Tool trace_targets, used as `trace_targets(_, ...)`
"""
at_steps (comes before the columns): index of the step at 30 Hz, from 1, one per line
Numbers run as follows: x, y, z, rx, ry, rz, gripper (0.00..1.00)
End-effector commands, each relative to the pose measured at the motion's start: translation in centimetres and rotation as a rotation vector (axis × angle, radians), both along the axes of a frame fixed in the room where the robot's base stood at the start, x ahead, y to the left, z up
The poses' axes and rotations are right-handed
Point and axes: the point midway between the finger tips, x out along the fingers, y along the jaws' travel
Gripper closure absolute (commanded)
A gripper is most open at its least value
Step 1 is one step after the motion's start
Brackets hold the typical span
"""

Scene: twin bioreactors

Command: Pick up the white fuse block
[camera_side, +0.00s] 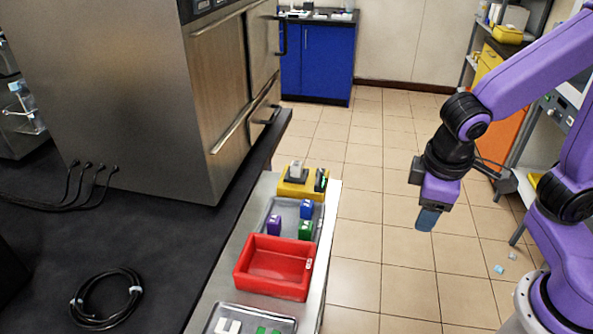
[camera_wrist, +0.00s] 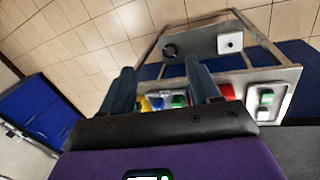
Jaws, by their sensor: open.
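A white block (camera_side: 228,325), which looks like the white fuse block, sits in the near grey tray (camera_side: 252,312), cut by the bottom edge of the side view. In the wrist view a white block (camera_wrist: 263,115) shows in the tray at the right, below a green one. A pale piece (camera_side: 297,170) also stands on a yellow base (camera_side: 292,187) at the far end of the bench. My gripper (camera_side: 428,220) hangs over the floor, well right of the bench. In the wrist view its fingers (camera_wrist: 160,80) are apart with nothing held between them.
A large steel cabinet (camera_side: 120,100) rises left of the bench. A coiled cable (camera_side: 105,298) lies on the dark counter. Open floor separates my arm from the bench.

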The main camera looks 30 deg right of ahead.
Motion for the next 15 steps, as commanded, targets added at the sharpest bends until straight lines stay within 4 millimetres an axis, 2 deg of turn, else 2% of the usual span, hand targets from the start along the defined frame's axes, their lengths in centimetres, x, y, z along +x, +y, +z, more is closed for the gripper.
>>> trace_targets(3,4.1,2.1,-0.4,-0.061,-0.109,-0.181,0.38)
trace_targets(15,16.8,9.1,-2.5,-0.090,-0.623,-0.752,0.38)
